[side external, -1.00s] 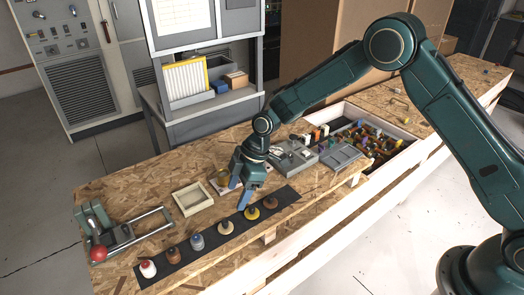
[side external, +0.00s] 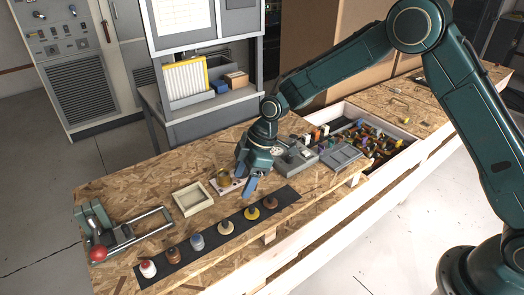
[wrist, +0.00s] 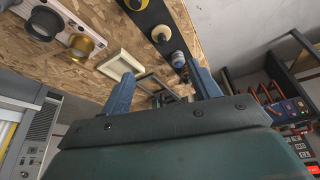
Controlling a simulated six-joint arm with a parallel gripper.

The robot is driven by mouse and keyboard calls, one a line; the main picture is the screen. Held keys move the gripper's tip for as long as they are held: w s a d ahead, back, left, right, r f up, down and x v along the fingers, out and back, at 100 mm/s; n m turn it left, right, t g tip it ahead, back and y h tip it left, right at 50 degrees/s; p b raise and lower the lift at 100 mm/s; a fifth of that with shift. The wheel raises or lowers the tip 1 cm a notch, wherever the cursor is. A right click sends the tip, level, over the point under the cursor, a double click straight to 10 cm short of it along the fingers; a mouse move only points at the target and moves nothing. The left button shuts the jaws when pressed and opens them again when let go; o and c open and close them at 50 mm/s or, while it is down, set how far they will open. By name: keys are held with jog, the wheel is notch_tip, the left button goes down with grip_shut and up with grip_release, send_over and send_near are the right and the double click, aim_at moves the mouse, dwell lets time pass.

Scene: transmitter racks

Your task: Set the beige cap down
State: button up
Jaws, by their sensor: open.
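The beige cap (side external: 226,228) sits upright on the black strip (side external: 212,240), between a blue-grey cap and a yellow cap. It also shows on the strip near the top of the wrist view (wrist: 161,34). My gripper (side external: 245,180) is open, its blue fingers apart with nothing between them. It hangs behind the strip in the side view, clear of the beige cap. In the wrist view both fingers (wrist: 163,88) are spread and empty.
The strip also bears a yellow cap (side external: 252,214), a blue-grey cap (side external: 197,242) and several others. A cream tray (side external: 192,199) and a gold ring on a pale plate (side external: 223,179) lie behind it. A red-knobbed fixture (side external: 98,254) stands at the left.

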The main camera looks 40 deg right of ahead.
jog(key=s+d+r+m+t+h, duration=0.1)
jog(key=s+d+r+m, duration=0.1)
jog(key=s+d+r, duration=0.3)
jog(key=s+d+r+m, duration=0.2)
jog(key=s+r, duration=0.1)
jog(key=r, duration=0.5)
jog(key=s+d+r+m+t+h, duration=0.1)
jog(key=s+d+r+m, duration=0.1)
jog(key=s+d+r, duration=0.3)
jog(key=s+d+r+m, duration=0.1)
jog(key=s+d+m, duration=0.1)
jog(key=s, duration=0.4)
jog(key=s+d+r+m+t+h, duration=0.1)
jog(key=s+d+r+m, duration=0.1)
jog(key=s, duration=0.5)
jog(key=s+d+r+m+t+h, duration=0.1)
jog(key=s+d+m, duration=0.2)
jog(key=s, duration=0.4)
jog(key=shift+d+r+m, duration=0.2)
jog(key=shift+r+m, duration=0.15)
jog(key=shift+m, duration=0.25)
jog(key=shift+c, duration=0.2)
